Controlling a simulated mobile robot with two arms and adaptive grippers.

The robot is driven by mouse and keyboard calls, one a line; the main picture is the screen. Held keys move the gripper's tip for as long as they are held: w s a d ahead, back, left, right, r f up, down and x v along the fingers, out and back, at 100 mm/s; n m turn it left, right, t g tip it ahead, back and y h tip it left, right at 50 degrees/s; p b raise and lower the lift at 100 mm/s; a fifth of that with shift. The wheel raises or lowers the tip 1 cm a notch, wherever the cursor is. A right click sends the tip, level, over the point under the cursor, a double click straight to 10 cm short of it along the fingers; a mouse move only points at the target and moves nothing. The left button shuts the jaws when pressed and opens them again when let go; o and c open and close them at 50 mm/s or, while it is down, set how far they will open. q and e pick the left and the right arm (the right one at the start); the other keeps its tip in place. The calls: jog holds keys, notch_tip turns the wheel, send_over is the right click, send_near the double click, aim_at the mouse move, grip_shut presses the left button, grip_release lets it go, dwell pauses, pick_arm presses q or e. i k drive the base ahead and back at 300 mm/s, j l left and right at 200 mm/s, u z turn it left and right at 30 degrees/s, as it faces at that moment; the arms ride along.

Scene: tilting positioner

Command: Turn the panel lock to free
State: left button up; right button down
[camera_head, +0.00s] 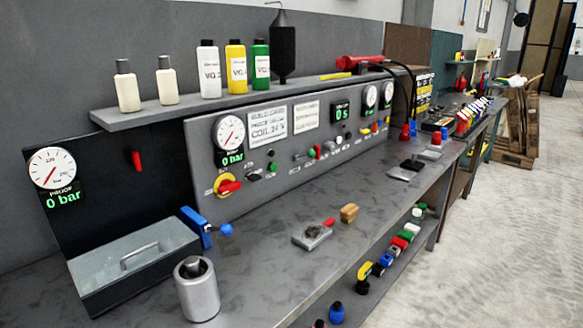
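A grey control panel (290,150) stands upright at the back of the workbench. At its lower left is a red rotary handle (229,187) on a yellow round plate, lying roughly level. A small black switch (254,176) and a green button (272,167) sit to its right. Neither of my grippers shows in this view.
A lidded grey box (135,255) and a metal cylinder (198,292) stand at the bench's near left. A blue clamp (196,227) sticks out beside the box. Bottles (208,70) line the shelf above. The bench top before the panel is mostly clear around a small metal block (312,237).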

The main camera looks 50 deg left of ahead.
aim_at(253, 177)
jog(key=i+l+u, duration=0.1)
jog(key=i+u, duration=0.4)
jog(key=i+l+u, duration=0.3)
jog(key=i+u, duration=0.2)
jog(key=i+l+u, duration=0.45)
jog(key=k, duration=0.05)
